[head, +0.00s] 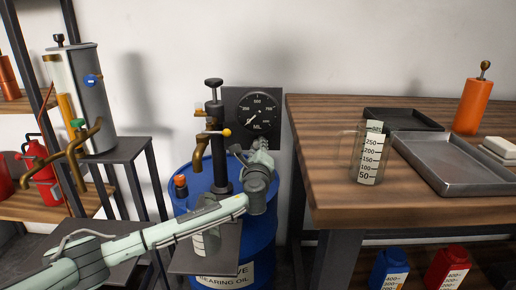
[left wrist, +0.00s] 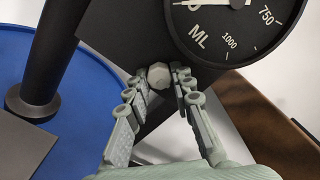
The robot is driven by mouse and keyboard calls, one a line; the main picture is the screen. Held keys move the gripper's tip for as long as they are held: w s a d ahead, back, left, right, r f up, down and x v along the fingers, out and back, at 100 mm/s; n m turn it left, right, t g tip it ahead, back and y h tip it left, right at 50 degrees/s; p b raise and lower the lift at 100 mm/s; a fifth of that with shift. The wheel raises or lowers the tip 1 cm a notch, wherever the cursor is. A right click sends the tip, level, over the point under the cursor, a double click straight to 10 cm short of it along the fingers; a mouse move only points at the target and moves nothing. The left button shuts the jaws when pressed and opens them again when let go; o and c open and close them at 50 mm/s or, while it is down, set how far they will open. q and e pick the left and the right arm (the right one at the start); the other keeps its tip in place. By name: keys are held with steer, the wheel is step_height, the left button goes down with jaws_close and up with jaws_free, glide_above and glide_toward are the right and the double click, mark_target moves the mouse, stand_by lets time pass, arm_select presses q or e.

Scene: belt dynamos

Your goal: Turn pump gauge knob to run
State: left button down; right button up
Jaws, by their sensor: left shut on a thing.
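The pump gauge (head: 259,108) is a black round dial marked ML on a dark square plate, above the blue oil drum. Its lower part also shows in the left wrist view (left wrist: 228,38). The small pale knob (left wrist: 159,73) sits below the dial. My left gripper (head: 262,145) is up against the plate under the dial. In the left wrist view its two fingers (left wrist: 159,82) are closed on either side of the knob. In the head view the gripper hides the knob. My right gripper is not in view.
The black hand pump (head: 214,125) with a brass tap stands on the blue drum (head: 255,245), left of the gauge. A clear measuring beaker (head: 206,240) is partly behind my left arm. A wooden table (head: 330,205) with trays and another beaker (head: 367,160) stands at right.

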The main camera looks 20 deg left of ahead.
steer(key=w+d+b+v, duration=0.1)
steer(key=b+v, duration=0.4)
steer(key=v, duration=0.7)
arm_select(q)
steer(key=shift+r+n+b, duration=0.1)
steer(key=shift+n+b, duration=1.55)
steer(key=shift+n, duration=7.35)
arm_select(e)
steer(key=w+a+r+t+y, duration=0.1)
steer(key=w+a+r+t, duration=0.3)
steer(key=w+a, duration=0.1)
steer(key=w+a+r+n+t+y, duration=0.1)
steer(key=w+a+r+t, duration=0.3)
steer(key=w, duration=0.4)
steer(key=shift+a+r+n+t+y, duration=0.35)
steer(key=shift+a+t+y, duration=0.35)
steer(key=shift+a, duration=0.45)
arm_select(q)
steer(key=c, duration=1.3)
jaws_free()
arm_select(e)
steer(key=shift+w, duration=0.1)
